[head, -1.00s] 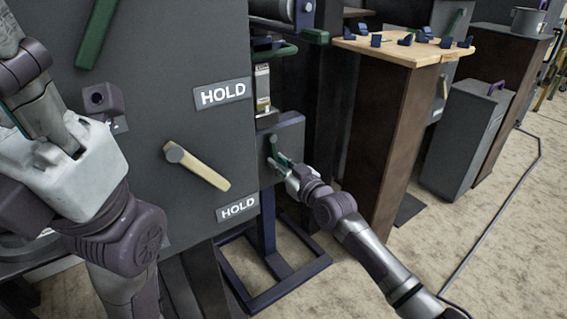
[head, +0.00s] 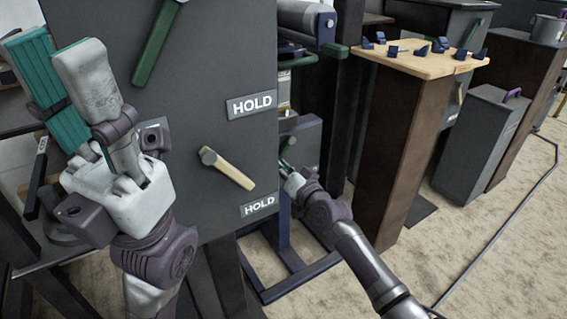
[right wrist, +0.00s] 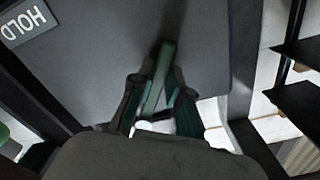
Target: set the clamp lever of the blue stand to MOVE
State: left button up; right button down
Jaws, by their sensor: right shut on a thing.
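The blue stand's frame (head: 283,258) shows low behind the dark grey panel, with its blue-grey clamp block (head: 304,146) just right of the panel. My right gripper (head: 284,166) is at the front of this block. In the right wrist view, my right gripper (right wrist: 158,100) is shut on the green clamp lever (right wrist: 162,72), which stands up between the ribbed fingers against a grey plate. A HOLD label (right wrist: 27,20) shows at that view's upper left. My left gripper (head: 54,55) is open and empty, pointing up in front of the panel's left side.
The dark grey panel (head: 225,130) carries a cream lever (head: 232,172), a green lever (head: 155,45) and two HOLD labels (head: 251,106). A wood-topped pedestal (head: 390,150) stands close right of my right arm. Open carpet (head: 450,235) lies at the lower right.

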dwell(0.5)
jog(key=c, duration=1.1)
grip_release()
jog(key=shift+s, duration=0.15)
jog(key=v, duration=1.1)
jog(key=shift+s+d, duration=0.2)
jog(key=shift+s, duration=0.15)
